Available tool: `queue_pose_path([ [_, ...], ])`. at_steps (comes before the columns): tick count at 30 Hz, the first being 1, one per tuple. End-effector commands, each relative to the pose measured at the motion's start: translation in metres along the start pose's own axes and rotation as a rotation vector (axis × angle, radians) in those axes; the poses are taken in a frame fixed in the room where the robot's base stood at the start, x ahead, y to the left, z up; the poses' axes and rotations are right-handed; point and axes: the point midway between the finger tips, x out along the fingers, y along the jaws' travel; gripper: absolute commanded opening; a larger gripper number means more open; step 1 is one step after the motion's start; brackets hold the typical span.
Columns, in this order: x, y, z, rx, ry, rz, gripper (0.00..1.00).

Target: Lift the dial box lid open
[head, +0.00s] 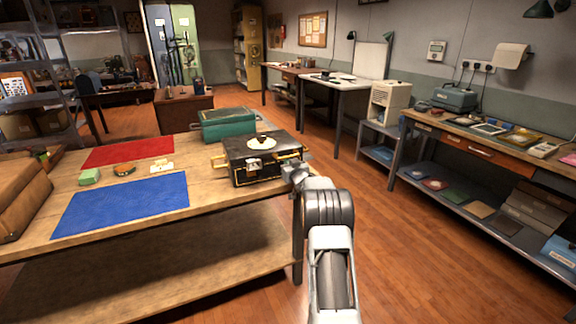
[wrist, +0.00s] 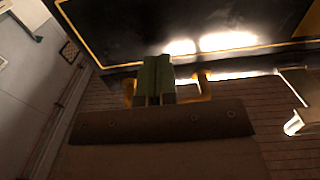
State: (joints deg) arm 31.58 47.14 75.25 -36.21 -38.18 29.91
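The dial box (head: 262,170) is black with yellow trim and stands near the right end of the wooden table. Its lid (head: 258,144) lies closed, with a pale dial disc (head: 262,141) and black knob on top. In the wrist view, the dark box panel (wrist: 130,25) with a yellow edge fills the top. A yellow handle (wrist: 203,92) shows on both sides of my gripper's green fingers. My gripper (wrist: 155,80) has its fingers together at that handle; its middle is hidden. In the head view, my gripper (head: 296,172) is at the box's right side.
A teal case (head: 226,123) stands right behind the box. A blue mat (head: 122,203), red mat (head: 128,151) and small items lie to the left on the table (head: 60,190). Open floor (head: 400,240) lies to the right, before a workbench (head: 480,142).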

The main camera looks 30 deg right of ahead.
Motion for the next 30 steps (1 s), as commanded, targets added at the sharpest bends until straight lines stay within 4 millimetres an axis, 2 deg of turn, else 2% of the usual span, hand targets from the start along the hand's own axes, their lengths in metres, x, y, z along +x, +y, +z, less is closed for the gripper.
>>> queue_pose_path([
  [8, 0.000, 0.000, -0.005, 0.000, 0.000, 0.000, 0.00],
  [19, 0.000, 0.000, -0.026, 0.001, 0.001, 0.001, 0.00],
  [30, 0.000, 0.000, -0.027, 0.000, 0.001, 0.000, 0.00],
])
